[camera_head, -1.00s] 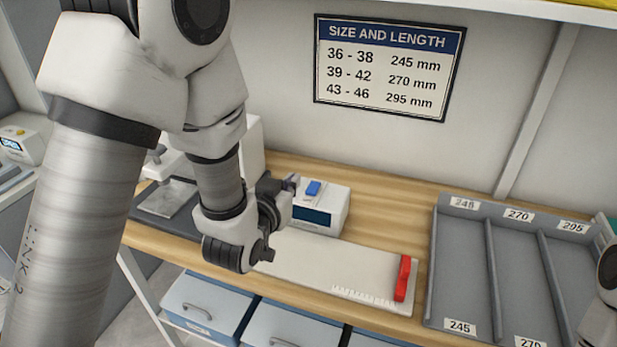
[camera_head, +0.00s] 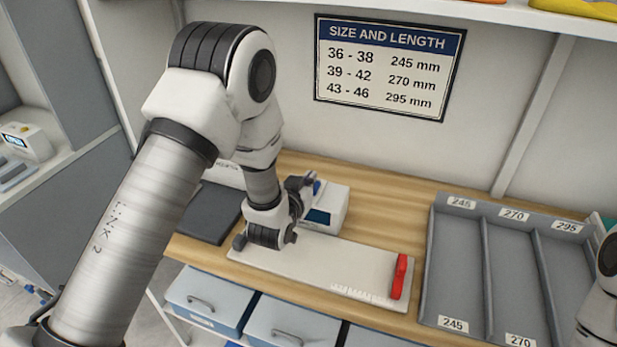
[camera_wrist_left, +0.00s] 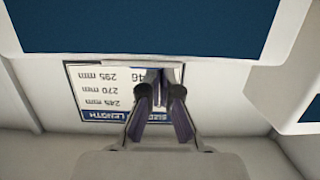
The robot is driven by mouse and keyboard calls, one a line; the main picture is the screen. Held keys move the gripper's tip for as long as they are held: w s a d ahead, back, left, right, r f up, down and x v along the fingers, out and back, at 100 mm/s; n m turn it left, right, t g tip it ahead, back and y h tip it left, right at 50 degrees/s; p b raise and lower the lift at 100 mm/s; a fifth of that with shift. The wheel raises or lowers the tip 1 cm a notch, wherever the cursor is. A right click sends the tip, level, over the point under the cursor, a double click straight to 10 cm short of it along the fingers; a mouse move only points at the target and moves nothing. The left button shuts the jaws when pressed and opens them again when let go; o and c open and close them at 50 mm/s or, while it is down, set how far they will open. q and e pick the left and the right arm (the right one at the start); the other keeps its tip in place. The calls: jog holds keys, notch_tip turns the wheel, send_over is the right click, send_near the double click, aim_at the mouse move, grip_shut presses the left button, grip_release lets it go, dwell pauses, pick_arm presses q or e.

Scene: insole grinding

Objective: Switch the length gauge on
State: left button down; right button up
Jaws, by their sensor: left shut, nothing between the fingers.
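The length gauge is a white box (camera_head: 335,211) with a dark blue display (camera_head: 318,216), standing behind a white measuring plate (camera_head: 330,268). Its blue switch (camera_head: 317,187) on top is mostly hidden by my left gripper (camera_head: 309,182). That gripper is shut and empty, with its fingers close to the switch; I cannot tell whether they touch it. I see no digits on the display. The shut fingers also show in the left wrist view (camera_wrist_left: 159,90), in front of the upside-down size sign. My right gripper is out of view.
A red stop (camera_head: 399,276) stands at the right end of the plate. A grey tray (camera_head: 432,255) with labelled compartments lies to the right. A dark mat (camera_head: 208,212) lies to the left. The size chart (camera_head: 388,67) hangs on the wall, and drawers (camera_head: 205,300) sit below the bench.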

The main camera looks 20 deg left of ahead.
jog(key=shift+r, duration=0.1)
pick_arm(q)
jog(key=shift+w+f+g, duration=0.15)
jog(key=shift+g, duration=0.15)
jog(key=r+p, duration=0.2)
jog(key=r, duration=0.1)
jog(key=w+r+p, duration=0.1)
jog(key=r, duration=0.1)
jog(key=shift+a+p, duration=0.1)
jog(key=shift+p, duration=0.3)
jog(key=shift+s+f+b, duration=0.2)
jog(key=shift+s+b, duration=0.3)
jog(key=shift+s, duration=0.15)
jog(key=shift+s+f+b, duration=0.15)
jog(key=shift+s+b, duration=0.35)
jog(key=shift+s, duration=0.1)
jog(key=r+b+v, duration=0.1)
jog(key=b+v, duration=0.1)
jog(key=v, duration=0.6)
jog(key=shift+r, duration=0.2)
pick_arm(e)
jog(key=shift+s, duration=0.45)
pick_arm(q)
jog(key=shift+w+f, duration=0.1)
jog(key=shift+w, duration=0.15)
